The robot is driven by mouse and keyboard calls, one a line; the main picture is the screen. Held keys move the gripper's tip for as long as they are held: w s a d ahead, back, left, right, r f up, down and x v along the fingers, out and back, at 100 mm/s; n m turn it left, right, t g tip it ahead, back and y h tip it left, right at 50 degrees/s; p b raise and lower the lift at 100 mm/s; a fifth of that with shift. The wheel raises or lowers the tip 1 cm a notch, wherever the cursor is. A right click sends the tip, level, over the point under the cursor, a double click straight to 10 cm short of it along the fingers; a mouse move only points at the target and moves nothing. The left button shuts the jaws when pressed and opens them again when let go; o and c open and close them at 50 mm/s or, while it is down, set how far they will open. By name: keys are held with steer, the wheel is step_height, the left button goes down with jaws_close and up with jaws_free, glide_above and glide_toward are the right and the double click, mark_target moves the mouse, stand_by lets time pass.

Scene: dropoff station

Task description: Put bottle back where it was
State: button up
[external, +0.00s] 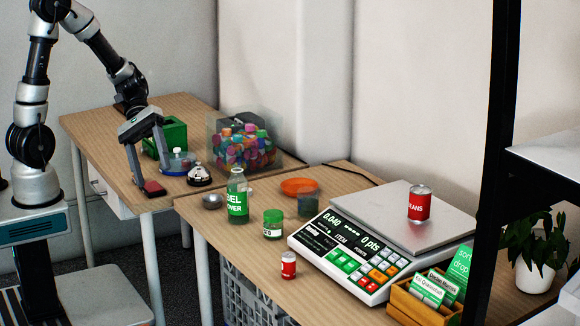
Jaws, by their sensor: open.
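The bottle (237,201) is clear glass with a green label and stands upright on the near table, left of a small green-lidded jar (273,225). My gripper (164,178) is over the far table at the left, with its fingers spread apart and pointing down. One fingertip has a dark red pad near the table surface. The gripper is well to the left of the bottle and apart from it. I see nothing held between the fingers. The other fingertip is partly lost against the blue and green items behind it.
A bell (199,175), a green box (172,135) and a clear bin of colourful caps (243,150) stand near my gripper. An orange dish (299,187), a scale (350,262) and a red can (419,204) are farther right.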

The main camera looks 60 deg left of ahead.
steer(key=s+a+r+m+t+y, duration=0.2)
steer(key=a+r+m+t+y, duration=0.1)
steer(key=a+r+y, duration=0.2)
steer(key=s+a+r+m+t+y, duration=0.2)
steer(key=a+r+m+t+y, duration=0.1)
steer(key=a+r, duration=0.4)
steer(key=shift+s+a+m+t+y, duration=0.3)
steer(key=shift+a+m+y, duration=0.4)
steer(key=shift+a+y, duration=0.25)
steer(key=shift+o, duration=0.3)
